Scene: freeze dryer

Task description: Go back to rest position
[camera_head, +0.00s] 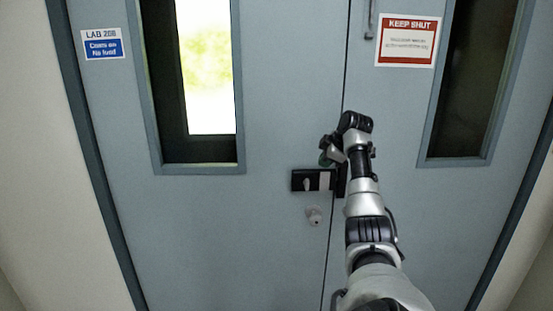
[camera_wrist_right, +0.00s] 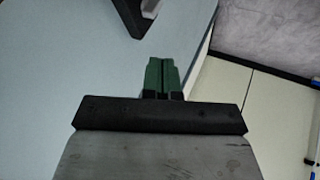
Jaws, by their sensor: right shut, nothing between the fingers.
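My right arm reaches up the middle of the head view toward a grey-blue double door. My right gripper (camera_head: 327,156) is at the door seam, just above the black latch plate (camera_head: 313,180); its fingers are small and partly hidden there. In the right wrist view the green fingers of my right gripper (camera_wrist_right: 161,76) are together with nothing between them. The door surface (camera_wrist_right: 80,70) fills the left of that view. I cannot tell whether the fingers touch the door. My left gripper is not in view.
The left door leaf (camera_head: 270,90) and right door leaf (camera_head: 400,200) look shut. A round lock (camera_head: 314,216) sits below the latch plate. A "LAB" sign (camera_head: 104,44) and a "KEEP SHUT" sign (camera_head: 408,40) are on the leaves. Pale walls (camera_head: 40,200) flank the frame.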

